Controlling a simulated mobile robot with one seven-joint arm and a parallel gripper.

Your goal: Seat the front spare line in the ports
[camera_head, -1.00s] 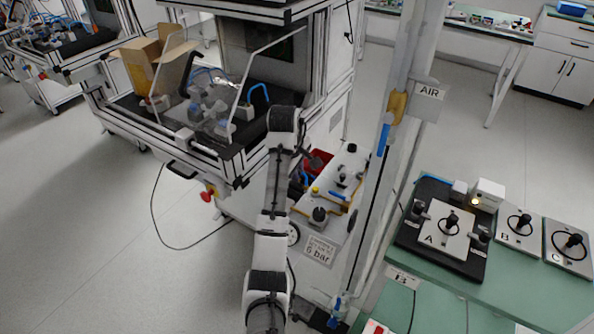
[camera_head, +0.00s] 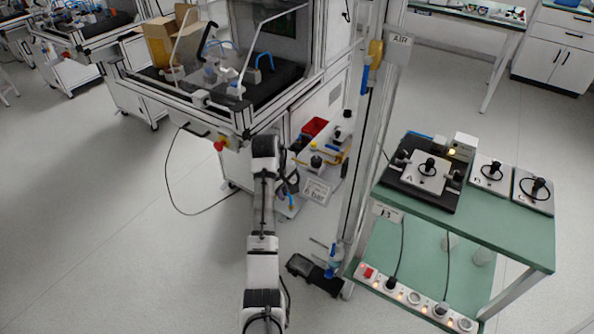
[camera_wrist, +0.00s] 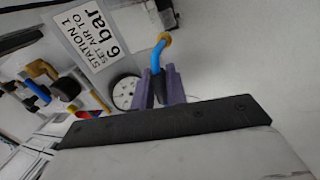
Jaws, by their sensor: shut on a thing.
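My gripper (camera_wrist: 159,72) is shut on a short bent blue line (camera_wrist: 158,52) in the wrist view. The line sticks out past the fingertips and ends in an orange-yellow tip (camera_wrist: 166,38); its other end is hidden between the fingers. In the head view my gripper is small and partly hidden beside the lower machine shelf, so its fingers are unclear. I cannot make out the ports.
A shelf (camera_head: 310,160) with a red bin (camera_head: 314,127) and valve parts is near my arm. The "6 bar" sign (camera_head: 316,191) hangs there. A post with an AIR sign (camera_head: 397,48) stands right of it. A green bench (camera_head: 500,232) is at right; open floor (camera_head: 120,230) is at left.

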